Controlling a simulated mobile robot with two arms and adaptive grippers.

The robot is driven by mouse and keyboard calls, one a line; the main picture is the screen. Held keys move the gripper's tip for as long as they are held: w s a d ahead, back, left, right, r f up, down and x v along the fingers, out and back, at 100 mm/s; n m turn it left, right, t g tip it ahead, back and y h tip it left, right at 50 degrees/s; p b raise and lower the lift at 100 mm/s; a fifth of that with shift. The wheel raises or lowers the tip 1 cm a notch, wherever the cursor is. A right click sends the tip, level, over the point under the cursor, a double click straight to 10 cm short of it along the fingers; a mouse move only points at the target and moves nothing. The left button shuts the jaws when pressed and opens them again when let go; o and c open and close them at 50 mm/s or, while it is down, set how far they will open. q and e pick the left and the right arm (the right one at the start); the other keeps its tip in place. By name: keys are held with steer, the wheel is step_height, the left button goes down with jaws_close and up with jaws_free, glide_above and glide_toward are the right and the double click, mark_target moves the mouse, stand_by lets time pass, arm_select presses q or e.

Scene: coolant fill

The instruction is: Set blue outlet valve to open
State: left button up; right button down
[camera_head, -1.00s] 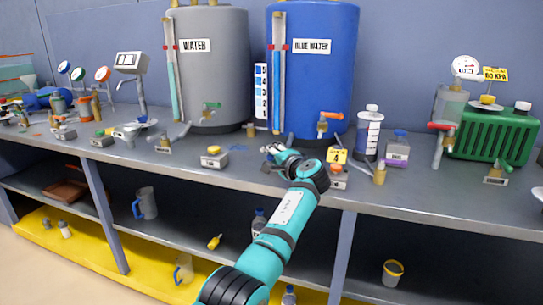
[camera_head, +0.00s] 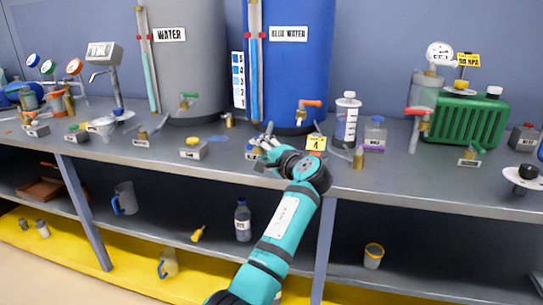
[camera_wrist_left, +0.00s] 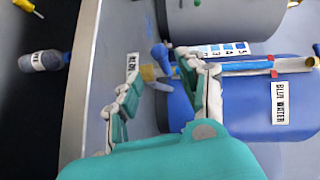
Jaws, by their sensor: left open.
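The blue tank (camera_head: 285,75), labelled BLUE WATER, stands at the back of the bench, with an orange-handled tap (camera_head: 309,105) at its base. In the left wrist view, a small valve with a brass body (camera_wrist_left: 149,72) and a blue handle (camera_wrist_left: 160,54) stands by a label plate (camera_wrist_left: 132,68) that seems to read BLUE. My left gripper (camera_head: 264,150) is low over the bench in front of the blue tank. In the left wrist view, its open fingers (camera_wrist_left: 160,78) appear on either side of this valve; contact cannot be told. The gripper partly hides the valve in the head view. My right gripper is not in view.
The grey WATER tank (camera_head: 185,75) stands to the left. A yellow number tag (camera_head: 316,143), a white bottle (camera_head: 347,120) and a brass-based valve (camera_head: 358,158) are close on the right. A green ribbed unit (camera_head: 465,120) stands further right. The bench's front edge (camera_head: 420,207) runs below.

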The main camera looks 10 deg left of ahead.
arm_select(q)
steer(key=v, duration=0.5)
